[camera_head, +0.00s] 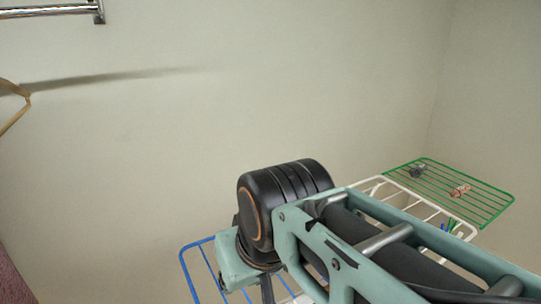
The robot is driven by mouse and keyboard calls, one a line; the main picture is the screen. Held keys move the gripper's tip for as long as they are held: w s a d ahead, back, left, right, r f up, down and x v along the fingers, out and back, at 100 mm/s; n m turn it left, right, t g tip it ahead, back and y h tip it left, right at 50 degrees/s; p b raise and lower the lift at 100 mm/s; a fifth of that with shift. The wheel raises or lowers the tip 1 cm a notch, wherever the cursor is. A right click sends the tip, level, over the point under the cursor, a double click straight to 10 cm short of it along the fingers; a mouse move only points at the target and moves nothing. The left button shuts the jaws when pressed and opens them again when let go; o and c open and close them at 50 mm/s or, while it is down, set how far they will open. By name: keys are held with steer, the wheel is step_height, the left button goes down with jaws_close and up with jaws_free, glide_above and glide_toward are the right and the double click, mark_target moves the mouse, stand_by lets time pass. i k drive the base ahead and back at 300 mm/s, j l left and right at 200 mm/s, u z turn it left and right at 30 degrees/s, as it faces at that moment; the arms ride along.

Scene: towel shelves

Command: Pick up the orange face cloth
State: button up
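I see no thing that is clearly an orange face cloth. A small pinkish-brown item (460,191) lies on the green wire shelf (487,191) at the right; it is too small to tell what it is. My own arm, in pale green and black, fills the lower middle and right and covers part of the racks. My gripper does not show.
A small dark grey item (417,171) lies on the green shelf. A white wire rack (452,212) and a blue wire rack (188,266) are partly behind my arm. A chrome rail (50,11) is on the wall at upper left, with part of a hanger (15,108) below.

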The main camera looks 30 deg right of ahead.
mark_target(455, 194)
steer(key=z, duration=2.2)
steer(key=k, duration=0.6)
steer(key=u, duration=1.1)
steer(key=i+l, duration=0.15)
steer(key=l, duration=0.2)
steer(key=i+l, duration=0.2)
steer(key=l, duration=0.2)
steer(key=i+l, duration=0.15)
steer(key=l, duration=0.2)
steer(key=i+l, duration=0.2)
steer(key=l, duration=0.15)
steer(key=i+l, duration=0.15)
steer(key=l, duration=0.25)
steer(key=i+l+u, duration=0.1)
steer(key=l, duration=0.25)
steer(key=i, duration=0.1)
